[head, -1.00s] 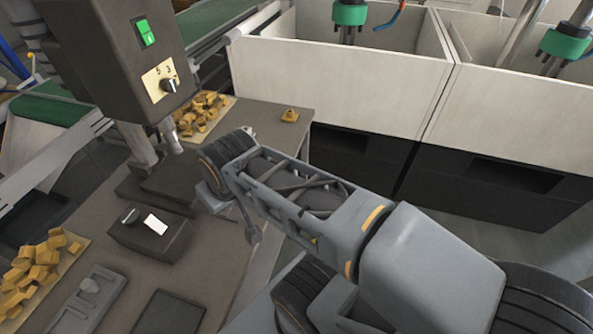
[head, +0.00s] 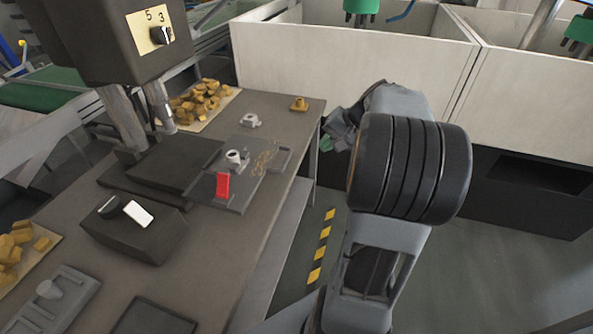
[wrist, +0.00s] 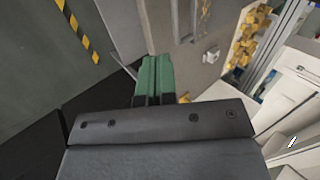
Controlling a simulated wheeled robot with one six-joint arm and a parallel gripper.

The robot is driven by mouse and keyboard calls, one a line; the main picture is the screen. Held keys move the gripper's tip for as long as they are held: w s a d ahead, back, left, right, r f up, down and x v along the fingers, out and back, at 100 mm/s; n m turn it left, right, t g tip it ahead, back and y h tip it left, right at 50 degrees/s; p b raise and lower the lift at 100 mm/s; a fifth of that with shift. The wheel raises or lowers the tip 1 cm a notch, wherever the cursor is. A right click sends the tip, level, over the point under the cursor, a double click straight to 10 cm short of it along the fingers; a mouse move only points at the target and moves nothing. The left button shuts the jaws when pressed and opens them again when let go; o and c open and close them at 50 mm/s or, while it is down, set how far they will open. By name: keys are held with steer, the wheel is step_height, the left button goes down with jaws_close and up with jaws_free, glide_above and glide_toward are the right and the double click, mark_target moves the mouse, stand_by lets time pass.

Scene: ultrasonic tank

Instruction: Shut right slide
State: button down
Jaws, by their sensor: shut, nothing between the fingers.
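A flat grey slide (head: 247,190) with a red handle (head: 223,186) extends to the right of the dark base under the machine head in the head view. A small light part stands on it, with brown grains beside it. Part of a plate that may be this slide shows at the top of the wrist view (wrist: 186,20). My gripper (head: 340,138) is off the table's right edge, partly hidden behind my own arm. Its green fingers (wrist: 153,80) are shut together and empty in the wrist view, apart from the slide.
A black control box (head: 133,228) with a white switch stands at the table's front. A light part (head: 250,120) and a yellow part (head: 299,104) sit near the back edge. A tray of yellow pieces (head: 200,103) is behind. Pale tanks (head: 350,70) stand at the back right.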

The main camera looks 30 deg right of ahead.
steer(key=w+r+x, duration=0.1)
steer(key=w+x, duration=0.1)
steer(key=x, duration=1.1)
steer(key=shift+m+t, duration=0.3)
steer(key=shift+d, duration=0.1)
